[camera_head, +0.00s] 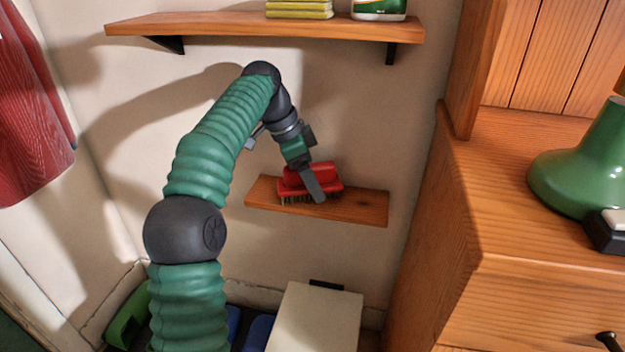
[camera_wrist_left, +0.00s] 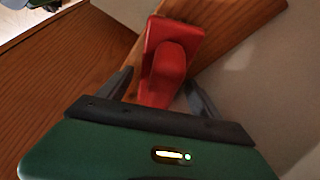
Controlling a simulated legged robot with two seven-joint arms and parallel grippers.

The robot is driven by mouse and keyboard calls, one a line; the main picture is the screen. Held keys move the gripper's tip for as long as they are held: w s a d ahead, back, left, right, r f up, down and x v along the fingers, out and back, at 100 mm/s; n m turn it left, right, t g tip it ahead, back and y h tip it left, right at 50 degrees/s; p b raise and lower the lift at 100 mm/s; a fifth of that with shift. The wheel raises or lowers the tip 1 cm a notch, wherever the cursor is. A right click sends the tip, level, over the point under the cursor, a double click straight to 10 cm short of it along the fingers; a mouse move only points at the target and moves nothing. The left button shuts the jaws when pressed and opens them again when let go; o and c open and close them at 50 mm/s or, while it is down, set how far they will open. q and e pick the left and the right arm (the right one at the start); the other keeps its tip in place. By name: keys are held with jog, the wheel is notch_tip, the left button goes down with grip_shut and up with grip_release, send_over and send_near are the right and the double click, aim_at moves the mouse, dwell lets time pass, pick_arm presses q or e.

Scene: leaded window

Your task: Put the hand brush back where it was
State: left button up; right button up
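The red hand brush (camera_head: 325,172) with dark bristles is at the small lower wooden shelf (camera_head: 365,207) on the wall. Its bristles point down and appear to rest on the shelf. My left gripper (camera_head: 318,198) is at the brush, and one finger covers part of it. In the left wrist view, the brush (camera_wrist_left: 167,62) lies between the two fingers of my left gripper (camera_wrist_left: 159,80), with a narrow gap showing beside it. The fingers look open around it, not clearly pressing on it. My right gripper is not in view.
An upper shelf (camera_head: 240,28) holds yellow sponges (camera_head: 299,9) and a green-white container (camera_head: 379,9). A wooden cabinet (camera_head: 540,260) with a green object (camera_head: 585,170) stands at right. Red cloth (camera_head: 30,120) hangs at left. A pale box (camera_head: 315,318) stands below the lower shelf.

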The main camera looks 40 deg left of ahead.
pick_arm(q)
jog(key=shift+r, duration=0.1)
jog(key=shift+s+r+p, duration=0.1)
jog(key=shift+r+p, duration=0.3)
jog(key=shift+p, duration=0.1)
jog(key=p+v, duration=0.3)
jog(key=p, duration=0.1)
jog(key=shift+r, duration=0.3)
jog(key=s+a+p, duration=0.1)
jog(key=s+a, duration=0.1)
jog(key=s, duration=0.1)
jog(key=s+a, duration=0.3)
jog(key=s+a+f+p, duration=0.1)
jog(key=s+a, duration=0.1)
jog(key=shift+s+a+f+p, duration=0.15)
jog(key=shift+s+a+p, duration=0.05)
jog(key=shift+s+p, duration=0.2)
jog(key=shift+s+a+f, duration=0.1)
